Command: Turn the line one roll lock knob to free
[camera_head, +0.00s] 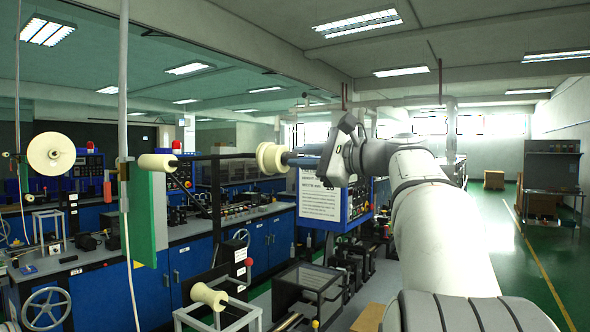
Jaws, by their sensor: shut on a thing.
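A cream roll (270,158) sits at the right end of a dark horizontal bar (222,156) in the middle of the head view. My gripper (289,159) reaches in from the right, with its dark fingers pointing left at the roll's near end. It is shut on the lock knob at the roll's end. The knob is small here and mostly hidden by the fingers, so its turned position cannot be read. A smaller cream roll (157,163) sits at the bar's left end.
A white text sign (319,196) stands just below my gripper. A blue-fronted machine bench (188,275) runs along the left. Another cream roll (208,296) is on a low frame in front. A large cream reel (51,153) is at far left. Green floor (505,240) at right is open.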

